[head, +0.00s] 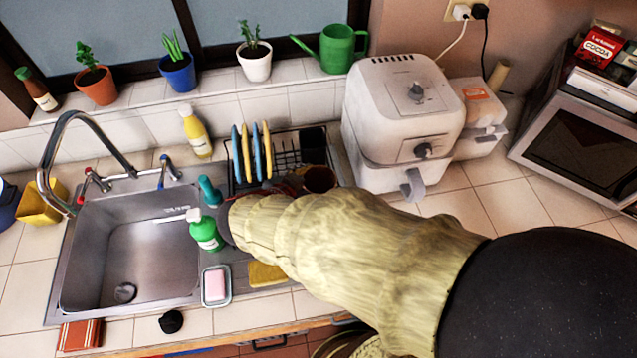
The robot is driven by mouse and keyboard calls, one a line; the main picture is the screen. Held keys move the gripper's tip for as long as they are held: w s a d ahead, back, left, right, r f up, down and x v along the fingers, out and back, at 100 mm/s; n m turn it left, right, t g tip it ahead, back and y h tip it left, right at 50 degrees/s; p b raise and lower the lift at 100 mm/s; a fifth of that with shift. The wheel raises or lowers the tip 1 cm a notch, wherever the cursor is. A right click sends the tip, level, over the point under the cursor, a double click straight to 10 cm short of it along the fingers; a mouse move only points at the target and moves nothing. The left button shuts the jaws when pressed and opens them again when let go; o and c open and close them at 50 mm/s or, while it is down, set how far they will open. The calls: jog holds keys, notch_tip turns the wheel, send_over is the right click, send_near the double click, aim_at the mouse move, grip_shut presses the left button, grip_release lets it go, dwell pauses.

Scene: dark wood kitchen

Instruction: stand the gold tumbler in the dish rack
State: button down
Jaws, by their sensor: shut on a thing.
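The gold tumbler (320,179) shows as a brownish-gold rim and side, over the front right part of the dish rack. My gripper (297,183) is shut on it, though my arm hides most of the fingers and the tumbler's lower part. The dish rack (288,149) is a black wire rack right of the sink. Blue and yellow plates (252,152) stand upright in its left half. I cannot tell whether the tumbler touches the rack floor.
A dark holder (313,137) is at the rack's back right. A white air fryer (402,115) stands close on the right. The sink (135,245), a green soap bottle (205,230) and a soap dish (216,287) lie left of my arm. Potted plants line the sill.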

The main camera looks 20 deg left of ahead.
jog(key=c, duration=0.6)
grip_release()
jog(key=shift+c, duration=0.2)
jog(key=shift+r, duration=0.1)
jog(key=p+v, duration=0.3)
jog(key=v, duration=0.9)
